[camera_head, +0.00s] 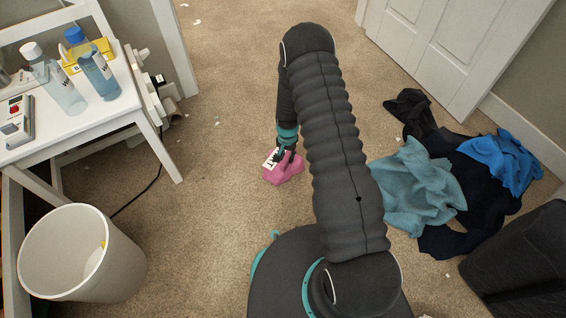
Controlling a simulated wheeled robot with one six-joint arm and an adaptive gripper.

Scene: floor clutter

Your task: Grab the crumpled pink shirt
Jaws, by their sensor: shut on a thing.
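A crumpled pink shirt (286,174) with a white label-like patch on its left side lies on the beige carpet, left of my arm. My gripper (284,156) points down onto its top and is shut on it. The fingertips are small and partly lost in the cloth, so the exact pinch point is hard to see. The shirt appears to be at floor level; I cannot tell whether it is lifted at all.
A white table (110,98) with bottles stands at the left, with a white bin (120,268) in front. A clothes pile with a teal cloth (420,185) and a blue cloth (508,160) lies right. A dark bin (525,255) stands lower right. Carpet behind the shirt is mostly clear.

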